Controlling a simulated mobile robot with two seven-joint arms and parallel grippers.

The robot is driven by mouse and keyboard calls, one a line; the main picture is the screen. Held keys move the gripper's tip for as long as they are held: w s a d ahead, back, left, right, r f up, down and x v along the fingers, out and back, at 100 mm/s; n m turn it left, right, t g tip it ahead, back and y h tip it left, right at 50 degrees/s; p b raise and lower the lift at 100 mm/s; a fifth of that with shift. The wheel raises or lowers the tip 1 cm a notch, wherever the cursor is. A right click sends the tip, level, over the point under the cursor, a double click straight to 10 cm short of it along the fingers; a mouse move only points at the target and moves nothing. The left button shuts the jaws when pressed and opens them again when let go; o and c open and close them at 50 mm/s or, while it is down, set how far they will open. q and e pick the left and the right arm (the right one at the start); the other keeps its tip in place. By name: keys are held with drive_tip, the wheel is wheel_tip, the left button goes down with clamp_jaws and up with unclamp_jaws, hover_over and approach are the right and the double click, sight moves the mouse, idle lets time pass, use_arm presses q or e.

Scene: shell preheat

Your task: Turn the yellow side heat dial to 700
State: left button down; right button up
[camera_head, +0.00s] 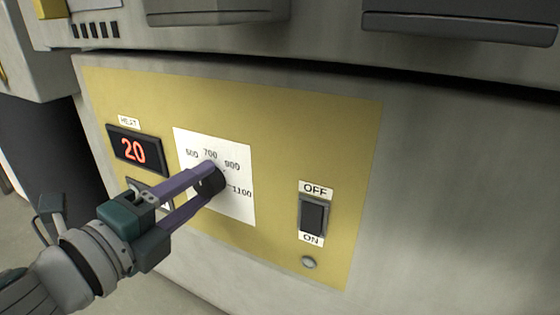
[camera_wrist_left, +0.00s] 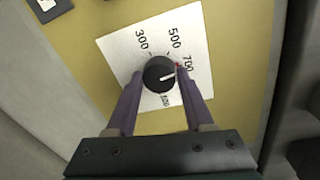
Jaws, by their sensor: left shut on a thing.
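The black heat dial (camera_head: 211,181) sits on a white scale card (camera_head: 240,205) on the yellow panel (camera_head: 330,130). Labels 700, 900 and 1100 can be read in the head view, and 300, 500 and 700 in the left wrist view. My left gripper (camera_head: 205,185) has its purple fingers on either side of the dial, shut on it. In the left wrist view the dial (camera_wrist_left: 158,75) sits between the fingertips (camera_wrist_left: 158,80). The right gripper is not in view.
A heat display (camera_head: 135,150) reads 20 in red at the panel's left. A rocker switch (camera_head: 313,215) labelled OFF above and ON below is to the dial's right, with a small round grey button (camera_head: 308,262) under it. Handle-like ledges (camera_head: 460,25) jut out above the panel.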

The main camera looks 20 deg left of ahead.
use_arm(q)
drive_tip(key=shift+m, duration=0.6)
drive_tip(key=shift+c, duration=1.4)
unclamp_jaws()
drive_tip(key=shift+s, duration=0.15)
drive_tip(key=s, duration=0.9)
drive_tip(key=shift+s+a+r, duration=0.3)
drive_tip(key=shift+r, duration=0.05)
drive_tip(key=shift+r+p, duration=0.1)
drive_tip(key=shift+p, duration=0.2)
